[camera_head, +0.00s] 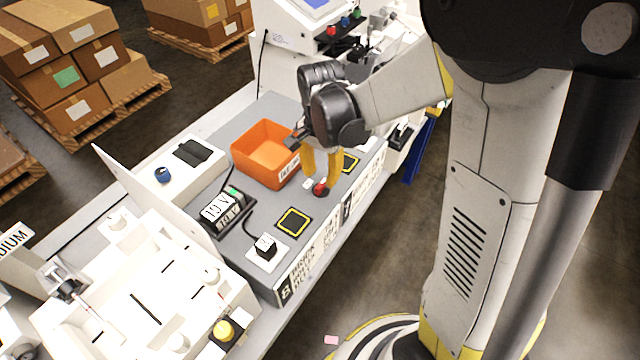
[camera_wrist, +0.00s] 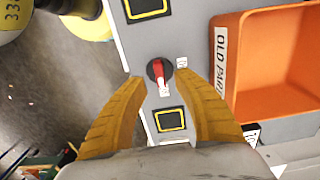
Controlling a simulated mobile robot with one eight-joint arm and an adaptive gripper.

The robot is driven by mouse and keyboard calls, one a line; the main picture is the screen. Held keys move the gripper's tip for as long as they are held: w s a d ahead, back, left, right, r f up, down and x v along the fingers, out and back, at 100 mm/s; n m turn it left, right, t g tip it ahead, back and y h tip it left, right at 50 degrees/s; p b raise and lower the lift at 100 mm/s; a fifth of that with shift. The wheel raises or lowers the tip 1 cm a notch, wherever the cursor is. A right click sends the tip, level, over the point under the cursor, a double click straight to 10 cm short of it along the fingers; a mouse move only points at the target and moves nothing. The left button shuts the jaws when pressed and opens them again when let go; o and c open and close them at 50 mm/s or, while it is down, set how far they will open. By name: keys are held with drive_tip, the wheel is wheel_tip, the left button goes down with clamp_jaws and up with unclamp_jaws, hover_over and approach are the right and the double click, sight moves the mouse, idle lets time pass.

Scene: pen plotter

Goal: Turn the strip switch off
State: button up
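The strip switch appears to be a small red handle on a dark round base (camera_wrist: 158,73), on the grey bench strip; its red top also shows in the head view (camera_head: 320,189). In the wrist view the handle lies roughly along the picture's vertical, with small white tags (camera_wrist: 181,62) beside and below it. Their lettering is too small to read. My gripper (camera_head: 320,177) has its yellow fingers spread and pointing down at the switch. In the wrist view the fingertips (camera_wrist: 160,79) stand on either side of the switch, apart from it, with nothing held.
An orange bin (camera_head: 265,152) labelled "OLD PAR…" stands close behind the switch. Yellow-framed black squares (camera_head: 293,222) lie on both sides along the strip. A 19 V adapter (camera_head: 228,210) and a black plug (camera_head: 265,246) sit to the left. Floor is open in front.

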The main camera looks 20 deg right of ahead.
sight(321, 184)
drive_tip(key=shift+f+b, duration=0.5)
drive_tip(key=shift+f, duration=1.5)
clamp_jaws()
